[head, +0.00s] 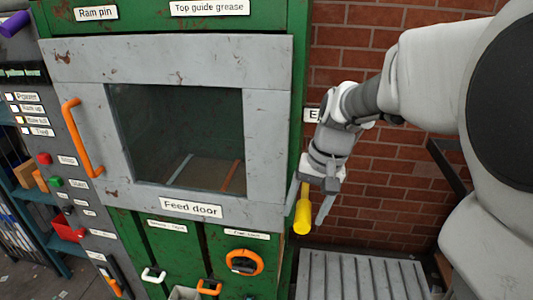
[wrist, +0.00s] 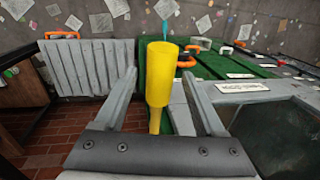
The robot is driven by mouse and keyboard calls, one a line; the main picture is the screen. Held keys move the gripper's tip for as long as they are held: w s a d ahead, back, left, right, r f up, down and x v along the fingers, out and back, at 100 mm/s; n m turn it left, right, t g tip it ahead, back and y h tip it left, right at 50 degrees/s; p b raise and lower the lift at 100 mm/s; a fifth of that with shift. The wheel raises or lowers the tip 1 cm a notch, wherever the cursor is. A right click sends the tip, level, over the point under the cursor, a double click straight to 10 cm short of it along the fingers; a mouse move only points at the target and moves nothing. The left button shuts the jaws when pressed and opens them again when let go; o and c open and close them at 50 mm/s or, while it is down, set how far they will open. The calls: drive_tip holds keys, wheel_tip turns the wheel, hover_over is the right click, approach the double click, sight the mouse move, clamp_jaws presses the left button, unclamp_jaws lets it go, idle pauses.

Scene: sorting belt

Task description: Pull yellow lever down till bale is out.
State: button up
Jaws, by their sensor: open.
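The yellow lever (head: 302,212) hangs on the right side of the green baler (head: 297,60), with its yellow grip at the lower end. My gripper (head: 319,203) is beside this grip and points down. In the wrist view the yellow lever (wrist: 160,75) stands between the two open fingers of my gripper (wrist: 160,84). A gap shows on each side of the grip, and the fingers are not closed on it. No bale can be made out in either view.
The grey feed door (head: 270,120) with its orange handle (head: 82,138) is shut. A ribbed grey panel (head: 345,275) lies low at the right, also in the wrist view (wrist: 88,70). A brick wall (head: 385,195) stands behind my arm.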

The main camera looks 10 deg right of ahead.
drive_tip(key=shift+f, duration=0.15)
clamp_jaws()
idle(0.4)
idle(1.0)
